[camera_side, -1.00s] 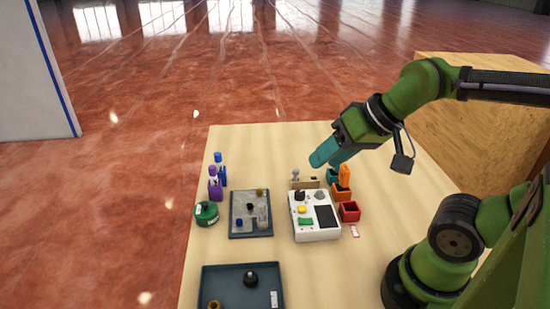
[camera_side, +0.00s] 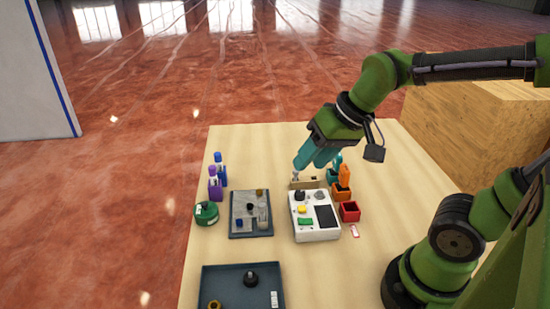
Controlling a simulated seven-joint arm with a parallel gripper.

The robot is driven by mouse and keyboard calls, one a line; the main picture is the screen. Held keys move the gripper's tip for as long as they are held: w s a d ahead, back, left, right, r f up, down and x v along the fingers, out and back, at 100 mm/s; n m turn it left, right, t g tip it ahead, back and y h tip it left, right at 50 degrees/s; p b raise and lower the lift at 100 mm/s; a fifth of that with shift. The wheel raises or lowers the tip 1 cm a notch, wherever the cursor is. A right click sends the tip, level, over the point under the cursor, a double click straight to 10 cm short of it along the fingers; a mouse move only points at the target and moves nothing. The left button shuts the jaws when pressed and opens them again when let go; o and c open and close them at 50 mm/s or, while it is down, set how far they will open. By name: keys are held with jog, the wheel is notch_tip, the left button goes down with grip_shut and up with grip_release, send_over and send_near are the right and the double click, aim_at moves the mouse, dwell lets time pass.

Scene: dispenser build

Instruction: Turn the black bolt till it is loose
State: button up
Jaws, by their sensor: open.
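A small tan block (camera_side: 304,184) stands behind the white box on the table. A grey upright piece (camera_side: 295,175) rises from its left end. A small dark spot (camera_side: 314,178) on its right part may be the black bolt; it is too small to be sure. My gripper (camera_side: 305,165), with teal fingers, hangs tilted just above and behind the block, close to the grey piece. It is open, and I see nothing held in it. Whether a fingertip touches anything cannot be told from this view.
The white box (camera_side: 315,233) with black knob and coloured buttons stands in front. Orange (camera_side: 341,194) and red (camera_side: 349,212) bins are at its right. A parts tray (camera_side: 250,232), green round container (camera_side: 206,214), purple-blue bottles (camera_side: 216,187) and a larger dark tray (camera_side: 240,268) lie left.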

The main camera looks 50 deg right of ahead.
jog(key=w+f+m+g, duration=0.2)
jog(key=w+m+g, duration=0.1)
jog(key=w, duration=0.6)
jog(key=m+g+h, duration=0.2)
jog(key=m, duration=0.8)
send_over(250, 205)
notch_tip(250, 205, down, 3)
notch_tip(250, 205, down, 16)
grip_shut()
